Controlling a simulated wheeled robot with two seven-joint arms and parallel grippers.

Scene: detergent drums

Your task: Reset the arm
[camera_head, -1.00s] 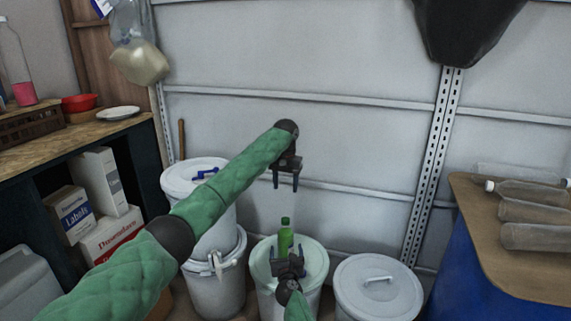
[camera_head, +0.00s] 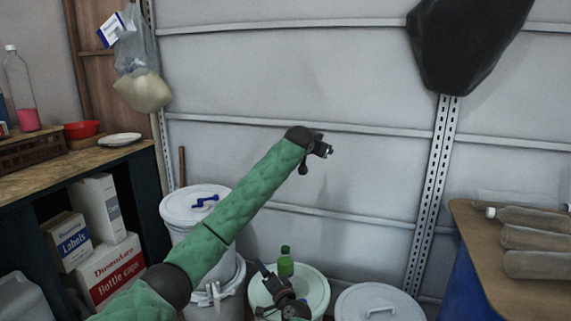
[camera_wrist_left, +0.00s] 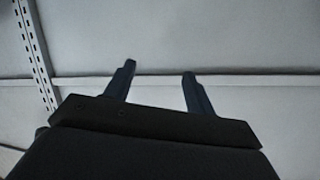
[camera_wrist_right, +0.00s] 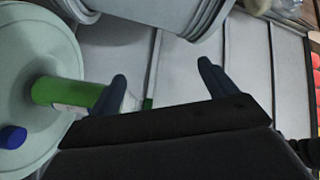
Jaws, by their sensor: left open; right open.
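My left gripper (camera_head: 325,148) is raised in front of the grey wall panels. It also shows in the left wrist view (camera_wrist_left: 158,75), its fingers apart with only wall between them. My right gripper (camera_head: 266,287) is low over the pale drum (camera_head: 320,283), close in front of the green bottle (camera_head: 285,263). In the right wrist view (camera_wrist_right: 162,75) its fingers are apart and empty. There the green bottle (camera_wrist_right: 65,92) lies left of the fingers, against the drum's pale round top. I cannot tell whether the bottle stands in the drum or on a lid.
A lidded white drum (camera_head: 197,202) with a blue handle stands at left. Another lidded drum (camera_head: 380,305) stands at right. A shelf unit (camera_head: 128,155) holds boxes, and a wooden-topped table (camera_head: 490,250) carries clear bottles. A black bag (camera_head: 470,45) hangs above.

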